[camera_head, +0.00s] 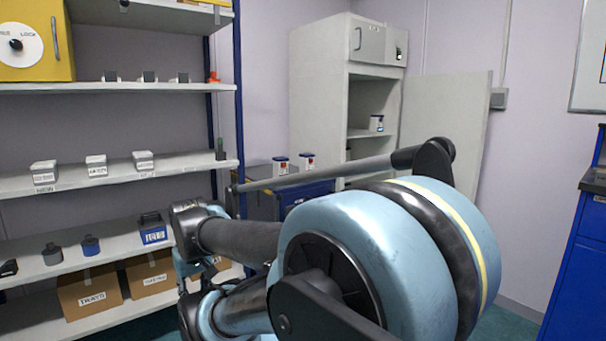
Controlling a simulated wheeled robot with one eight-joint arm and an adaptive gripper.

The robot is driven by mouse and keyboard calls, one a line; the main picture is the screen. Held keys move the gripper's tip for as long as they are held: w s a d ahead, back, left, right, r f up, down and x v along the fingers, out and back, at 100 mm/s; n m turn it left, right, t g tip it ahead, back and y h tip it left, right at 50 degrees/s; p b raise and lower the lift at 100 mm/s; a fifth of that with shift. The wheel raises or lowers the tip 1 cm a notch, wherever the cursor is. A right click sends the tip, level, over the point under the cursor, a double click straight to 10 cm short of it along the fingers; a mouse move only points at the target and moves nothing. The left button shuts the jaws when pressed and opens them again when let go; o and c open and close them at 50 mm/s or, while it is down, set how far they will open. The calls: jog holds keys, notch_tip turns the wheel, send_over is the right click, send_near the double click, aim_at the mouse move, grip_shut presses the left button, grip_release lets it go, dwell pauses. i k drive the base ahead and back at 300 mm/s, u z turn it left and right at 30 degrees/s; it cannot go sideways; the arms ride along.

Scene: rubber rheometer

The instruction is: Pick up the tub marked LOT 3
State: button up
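Three small white lidded tubs with printed labels stand in a row on the middle shelf at the left: a left one (44,172), a middle one (96,165) and a right one (144,160). Their labels are too small to read, so I cannot tell which is LOT 3. My arm fills the lower middle and right of the view, with its links reaching left towards the shelf unit. My gripper cannot be made out; no fingers show.
The shelf unit's white middle shelf (190,160) has free room right of the tubs. Below stand dark weights, a blue box (152,228) and cardboard boxes (90,292). White-and-blue containers (307,162) stand behind my arm. A tall grey cabinet (318,90) stands open, holding another container (376,123).

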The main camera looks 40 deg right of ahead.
aim_at(278, 170)
jog(key=z, duration=2.1)
jog(key=i, duration=1)
jog(key=u, duration=1.15)
